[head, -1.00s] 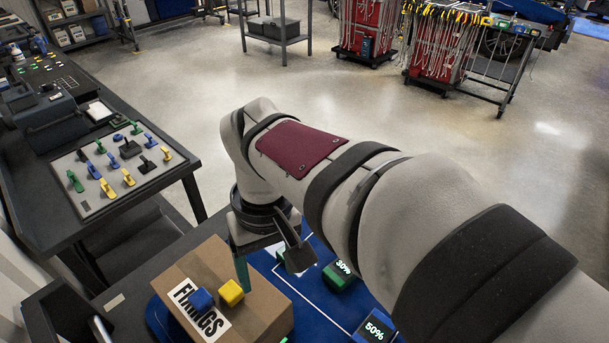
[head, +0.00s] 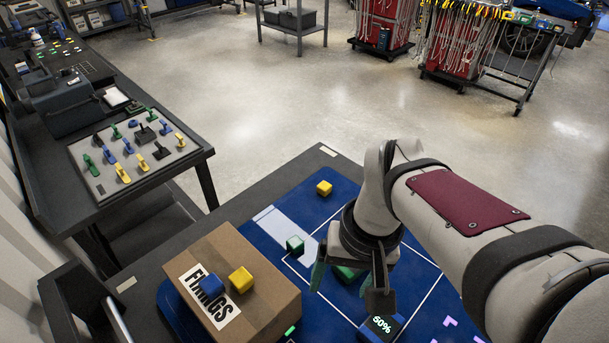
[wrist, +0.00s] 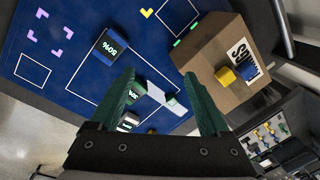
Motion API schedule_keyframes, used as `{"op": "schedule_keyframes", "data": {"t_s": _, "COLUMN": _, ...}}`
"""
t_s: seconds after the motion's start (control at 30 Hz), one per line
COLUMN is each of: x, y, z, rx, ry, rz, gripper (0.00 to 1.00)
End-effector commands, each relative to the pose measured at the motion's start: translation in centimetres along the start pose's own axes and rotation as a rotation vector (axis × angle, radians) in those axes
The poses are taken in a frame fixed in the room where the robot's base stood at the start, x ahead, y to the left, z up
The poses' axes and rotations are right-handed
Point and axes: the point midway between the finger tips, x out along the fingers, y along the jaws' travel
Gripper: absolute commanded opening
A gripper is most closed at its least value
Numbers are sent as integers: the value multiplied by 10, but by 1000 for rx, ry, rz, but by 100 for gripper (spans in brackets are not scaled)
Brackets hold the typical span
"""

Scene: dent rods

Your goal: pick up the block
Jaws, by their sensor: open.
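Several blocks could be the one named. A small green block (head: 295,244) and a small yellow block (head: 324,188) are on the blue mat; they also show in the wrist view, the green one (wrist: 172,99) between my fingers in the picture and the yellow one (wrist: 151,131) low down. A blue block (head: 212,286) and another yellow block (head: 241,279) rest on a cardboard box (head: 262,310). My gripper (head: 349,287) is open and empty above the mat, right of the box. In the wrist view my gripper (wrist: 159,80) has its green fingers spread.
A larger blue block (head: 381,326) reading 50% is near my gripper on the mat. A larger green block (head: 347,273) is partly hidden behind the gripper. A side table (head: 190,158) with a board of coloured pieces stands at left. The mat's far part is fairly clear.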

Motion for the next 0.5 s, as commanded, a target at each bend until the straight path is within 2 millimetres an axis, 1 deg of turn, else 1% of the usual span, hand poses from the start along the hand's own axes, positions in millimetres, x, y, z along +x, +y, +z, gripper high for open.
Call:
{"op": "schedule_keyframes", "data": {"t_s": 0.03, "x": 7, "y": -12, "z": -41, "rx": -130, "ry": 5, "rz": 9, "gripper": 80}}
{"op": "schedule_keyframes", "data": {"t_s": 0.07, "x": 12, "y": -20, "z": -66, "rx": -217, "ry": 15, "rz": 14, "gripper": 80}}
{"op": "schedule_keyframes", "data": {"t_s": 0.1, "x": 22, "y": -31, "z": -97, "rx": -329, "ry": 28, "rz": 22, "gripper": 80}}
{"op": "schedule_keyframes", "data": {"t_s": 0.17, "x": 40, "y": -46, "z": -137, "rx": -480, "ry": 47, "rz": 33, "gripper": 80}}
{"op": "schedule_keyframes", "data": {"t_s": 0.2, "x": 53, "y": -56, "z": -159, "rx": -564, "ry": 57, "rz": 40, "gripper": 80}}
{"op": "schedule_keyframes", "data": {"t_s": 0.3, "x": 78, "y": -72, "z": -193, "rx": -712, "ry": 75, "rz": 54, "gripper": 80}}
{"op": "schedule_keyframes", "data": {"t_s": 0.33, "x": 83, "y": -75, "z": -198, "rx": -739, "ry": 78, "rz": 56, "gripper": 80}}
{"op": "schedule_keyframes", "data": {"t_s": 0.4, "x": 93, "y": -78, "z": -206, "rx": -774, "ry": 83, "rz": 60, "gripper": 80}}
{"op": "schedule_keyframes", "data": {"t_s": 0.47, "x": 106, "y": -78, "z": -209, "rx": -782, "ry": 82, "rz": 62, "gripper": 80}}
{"op": "schedule_keyframes", "data": {"t_s": 0.5, "x": 117, "y": -78, "z": -209, "rx": -781, "ry": 80, "rz": 61, "gripper": 80}}
